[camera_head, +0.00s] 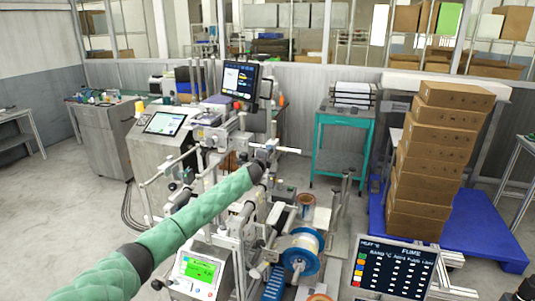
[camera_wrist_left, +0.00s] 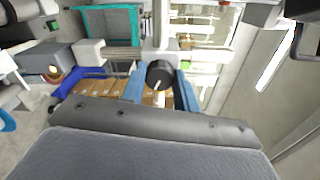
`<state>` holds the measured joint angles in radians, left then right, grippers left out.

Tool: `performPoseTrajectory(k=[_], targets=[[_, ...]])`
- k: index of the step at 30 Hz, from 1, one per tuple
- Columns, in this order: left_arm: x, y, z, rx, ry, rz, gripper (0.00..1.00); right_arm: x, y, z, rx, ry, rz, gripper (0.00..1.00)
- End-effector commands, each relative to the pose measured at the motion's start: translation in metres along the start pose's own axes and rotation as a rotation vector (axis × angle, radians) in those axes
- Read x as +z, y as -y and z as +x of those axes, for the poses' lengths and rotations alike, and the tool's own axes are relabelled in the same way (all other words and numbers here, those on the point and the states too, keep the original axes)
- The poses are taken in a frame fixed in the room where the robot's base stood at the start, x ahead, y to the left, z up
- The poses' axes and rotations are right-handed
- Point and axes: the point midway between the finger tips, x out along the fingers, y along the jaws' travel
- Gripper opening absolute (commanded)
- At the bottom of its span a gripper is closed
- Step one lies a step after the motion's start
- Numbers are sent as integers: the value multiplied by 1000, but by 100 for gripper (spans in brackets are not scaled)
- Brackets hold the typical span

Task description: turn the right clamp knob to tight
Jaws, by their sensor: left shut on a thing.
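A round black knob (camera_wrist_left: 159,72) with a thin white pointer line shows in the left wrist view. It sits at the end of a pale grey clamp block (camera_wrist_left: 163,52). My left gripper (camera_wrist_left: 160,88) has its two blue fingers on either side of the knob and is shut on it. The pointer line slants towards the lower left; I see no tight mark. In the head view my left arm, in a green sleeve, reaches to the machine (camera_head: 236,139). It hides the fingertips and the knob there. My right gripper is not clearly in view.
A blue-rimmed reel (camera_head: 299,250) and a green-screen panel (camera_head: 197,272) sit low on the machine. A monitor (camera_head: 239,81) stands above. A tall stack of boxes (camera_head: 428,150) is on a blue pallet (camera_head: 480,225) at the right. Floor at the left is clear.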

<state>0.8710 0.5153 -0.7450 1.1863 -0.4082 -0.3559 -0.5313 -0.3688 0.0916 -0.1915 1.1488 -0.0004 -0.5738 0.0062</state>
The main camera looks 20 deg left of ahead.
Motion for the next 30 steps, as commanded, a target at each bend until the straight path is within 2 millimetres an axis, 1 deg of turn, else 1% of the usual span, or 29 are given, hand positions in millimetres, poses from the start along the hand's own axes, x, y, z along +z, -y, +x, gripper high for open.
performPoseTrajectory(k=[3, 10, 16, 25, 26, 28, 29, 30], targets=[[-1, -2, 0, 2, -2, 56, 8, -2, -2, 2, 2, -4, -1, 36], [-2, -3, 0, 3, -2, 122, 8, 8, -1, 4, 1, -1, -2, 36], [-2, -3, 0, 3, -2, 137, 8, 13, 0, 6, 1, 5, -3, 36], [-2, -4, -1, 3, -2, 137, 8, 11, 0, 5, 1, 2, -3, 36], [-2, -4, -1, 3, -2, 137, 34, 10, 0, 5, 1, 1, -3, 36], [-1, -4, -1, 3, -2, 137, 48, 9, 0, 4, 1, -1, -3, 36], [-1, -3, 0, 3, -2, 136, 52, 8, 0, 4, 1, -2, -3, 36], [-1, -3, 0, 3, -1, 136, 52, 8, 0, 4, 1, -2, -3, 36]])
